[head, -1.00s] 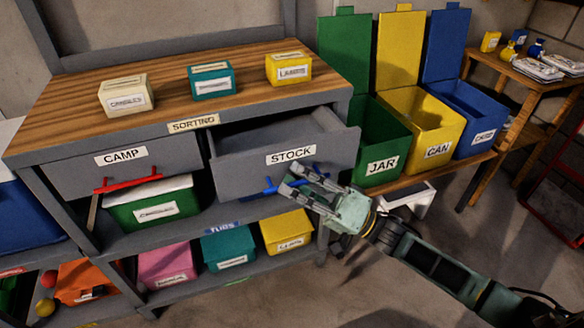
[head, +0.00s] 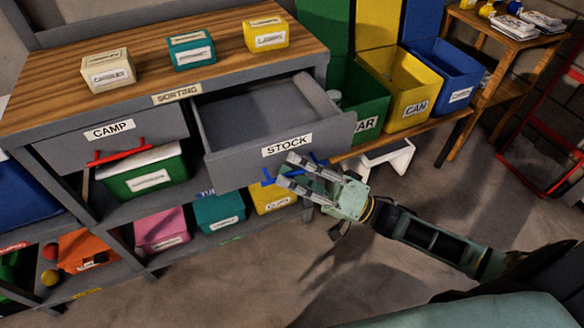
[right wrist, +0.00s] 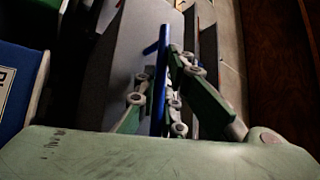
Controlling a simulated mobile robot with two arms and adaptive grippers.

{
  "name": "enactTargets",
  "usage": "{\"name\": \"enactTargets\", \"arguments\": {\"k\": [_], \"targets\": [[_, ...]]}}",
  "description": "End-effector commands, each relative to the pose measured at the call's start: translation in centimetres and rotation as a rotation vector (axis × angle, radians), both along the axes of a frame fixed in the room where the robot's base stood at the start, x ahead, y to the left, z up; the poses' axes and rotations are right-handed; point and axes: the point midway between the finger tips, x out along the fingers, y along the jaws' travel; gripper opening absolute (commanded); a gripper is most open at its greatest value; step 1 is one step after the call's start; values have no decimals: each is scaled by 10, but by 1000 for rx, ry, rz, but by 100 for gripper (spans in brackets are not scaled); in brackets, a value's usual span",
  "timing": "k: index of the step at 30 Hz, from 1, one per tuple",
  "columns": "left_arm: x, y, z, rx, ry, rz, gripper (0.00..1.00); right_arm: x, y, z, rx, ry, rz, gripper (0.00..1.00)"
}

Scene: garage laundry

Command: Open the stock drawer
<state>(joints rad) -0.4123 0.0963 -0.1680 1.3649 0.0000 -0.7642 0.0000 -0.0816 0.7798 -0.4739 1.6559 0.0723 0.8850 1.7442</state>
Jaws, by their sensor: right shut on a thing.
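The stock drawer (head: 235,160), grey with a white STOCK label (head: 287,144), is pulled well out of the sorting bench. The part of its inside that shows is bare and grey. Its blue handle (head: 268,176) is on the front, below the label. My right gripper (head: 288,170) is shut on the blue handle. In the right wrist view the blue handle (right wrist: 161,80) runs between the two fingers (right wrist: 155,100). My left gripper is not in view.
The closed CAMP drawer (head: 85,145) with a red handle is on the left. Small labelled boxes stand on the wooden benchtop (head: 140,55). A green JAR bin (head: 360,100) stands close to the drawer's right side. The floor (head: 230,275) in front is clear.

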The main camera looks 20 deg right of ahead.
Motion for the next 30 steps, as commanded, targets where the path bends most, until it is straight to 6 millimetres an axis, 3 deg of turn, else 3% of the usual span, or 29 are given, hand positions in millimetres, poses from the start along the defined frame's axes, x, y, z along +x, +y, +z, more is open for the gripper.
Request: {"name": "enactTargets", "arguments": {"k": [10, 11, 14, 23, 30], "targets": [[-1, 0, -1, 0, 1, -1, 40, 0, -1, -2, -7, 3, -3, 0], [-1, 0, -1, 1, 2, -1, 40, 0, -1, -2, -7, 3, -3, 10], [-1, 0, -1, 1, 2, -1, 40, 0, -1, -2, -5, 3, -2, 17], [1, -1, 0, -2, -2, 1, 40, -1, -1, -2, -2, 2, -1, 17], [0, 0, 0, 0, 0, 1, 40, -19, -25, -16, -6, 7, -1, 17]]}}
